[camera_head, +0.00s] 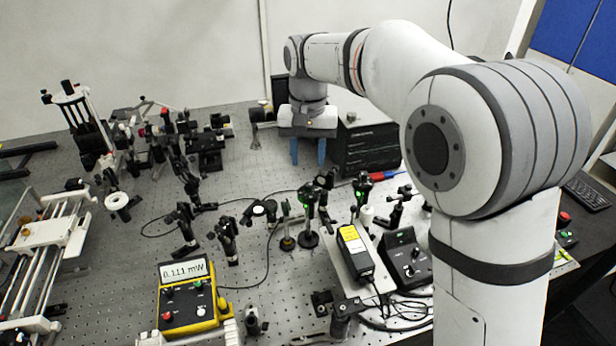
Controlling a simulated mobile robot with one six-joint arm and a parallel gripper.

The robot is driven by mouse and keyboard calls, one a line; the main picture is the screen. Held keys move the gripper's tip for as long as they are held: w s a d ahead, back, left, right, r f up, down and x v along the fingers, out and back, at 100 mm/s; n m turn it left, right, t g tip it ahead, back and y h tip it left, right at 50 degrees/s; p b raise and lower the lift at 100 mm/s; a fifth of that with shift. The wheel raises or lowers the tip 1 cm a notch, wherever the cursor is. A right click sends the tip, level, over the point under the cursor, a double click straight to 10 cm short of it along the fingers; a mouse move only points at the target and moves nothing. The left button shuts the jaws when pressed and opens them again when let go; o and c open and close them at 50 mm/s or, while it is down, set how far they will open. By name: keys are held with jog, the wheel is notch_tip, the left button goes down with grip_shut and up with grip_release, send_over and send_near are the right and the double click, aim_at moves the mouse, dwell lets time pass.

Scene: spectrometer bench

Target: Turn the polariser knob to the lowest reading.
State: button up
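My gripper (308,158) hangs at the back of the bench, left of a black drawer box. Its two blue fingers are apart with nothing seen between them. A yellow power meter (188,300) at the front reads about 0.111 mW. Two post mounts show green light, one near the middle (306,198) and one to its right (363,189). I cannot tell which mount carries the polariser knob. My gripper is behind these mounts and apart from them.
The perforated bench (285,325) holds several black optic posts. A laser box with a yellow label (355,247) and a black control unit (407,262) stand at the right. The drawer box (368,148) is beside my gripper. Rails (50,240) fill the left.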

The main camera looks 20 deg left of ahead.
aim_at(308, 185)
notch_tip(308, 185, down, 7)
jog(key=shift+f+p, duration=0.1)
jog(key=shift+p, duration=0.35)
jog(key=shift+c, duration=0.3)
grip_shut()
